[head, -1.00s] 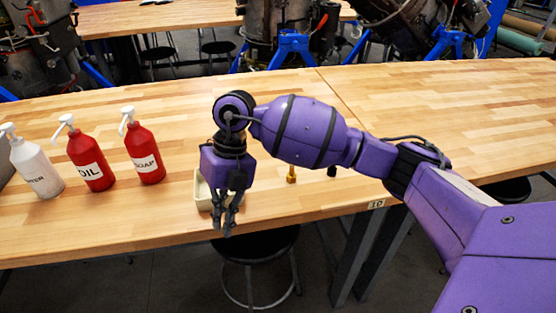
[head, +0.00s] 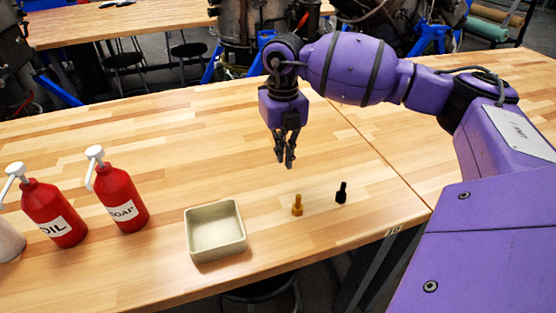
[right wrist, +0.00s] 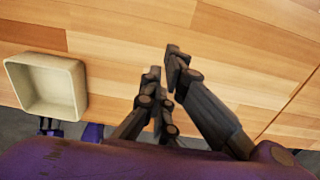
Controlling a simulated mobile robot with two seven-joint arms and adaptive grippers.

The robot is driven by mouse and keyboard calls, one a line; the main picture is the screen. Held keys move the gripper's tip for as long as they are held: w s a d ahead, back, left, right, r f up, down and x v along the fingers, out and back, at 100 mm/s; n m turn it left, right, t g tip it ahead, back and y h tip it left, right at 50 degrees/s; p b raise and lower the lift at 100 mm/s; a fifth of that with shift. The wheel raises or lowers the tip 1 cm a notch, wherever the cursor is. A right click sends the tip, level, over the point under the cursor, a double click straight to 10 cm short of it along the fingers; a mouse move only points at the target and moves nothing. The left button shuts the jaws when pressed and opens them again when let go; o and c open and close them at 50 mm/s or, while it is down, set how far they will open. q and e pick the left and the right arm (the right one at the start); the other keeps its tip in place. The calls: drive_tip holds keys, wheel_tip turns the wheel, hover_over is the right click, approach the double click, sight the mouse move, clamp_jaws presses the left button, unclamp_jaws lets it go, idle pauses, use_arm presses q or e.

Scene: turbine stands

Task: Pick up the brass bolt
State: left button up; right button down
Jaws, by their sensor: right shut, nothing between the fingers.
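The brass bolt (head: 297,206) stands upright on the wooden table in the head view, to the right of the cream tray (head: 238,252). My right gripper (head: 284,164) hangs fingers down above the table, behind and slightly left of the bolt in the picture. Its fingers are shut and empty, apart from the bolt. The right wrist view shows the fingers (right wrist: 168,72) close together, with the tray (right wrist: 80,90) at left. I cannot make out the bolt there. My left gripper is in neither view.
A black bolt (head: 341,193) stands just right of the brass one. Red oil (head: 52,212) and soap (head: 121,198) bottles stand left of the tray, with part of a white bottle (head: 8,243) at the edge. The table behind the bolts is clear.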

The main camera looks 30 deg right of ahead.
sight(287, 196)
drive_tip(key=f, duration=0.3)
drive_tip(key=shift+s+f, duration=0.1)
drive_tip(key=shift+s, duration=0.25)
drive_tip(key=f, duration=0.5)
drive_tip(key=shift+w+f, duration=0.2)
drive_tip(key=shift+f, duration=0.05)
drive_tip(key=s+p, duration=0.2)
drive_tip(key=s, duration=0.1)
drive_tip(key=shift+s+a+r, duration=0.1)
drive_tip(key=shift+a+r, duration=0.1)
drive_tip(key=shift+a, duration=0.2)
drive_tip(key=shift+s+a+f, duration=0.1)
drive_tip(key=shift+s+f, duration=0.05)
drive_tip(key=shift+s, duration=0.2)
drive_tip(key=shift+f, duration=0.1)
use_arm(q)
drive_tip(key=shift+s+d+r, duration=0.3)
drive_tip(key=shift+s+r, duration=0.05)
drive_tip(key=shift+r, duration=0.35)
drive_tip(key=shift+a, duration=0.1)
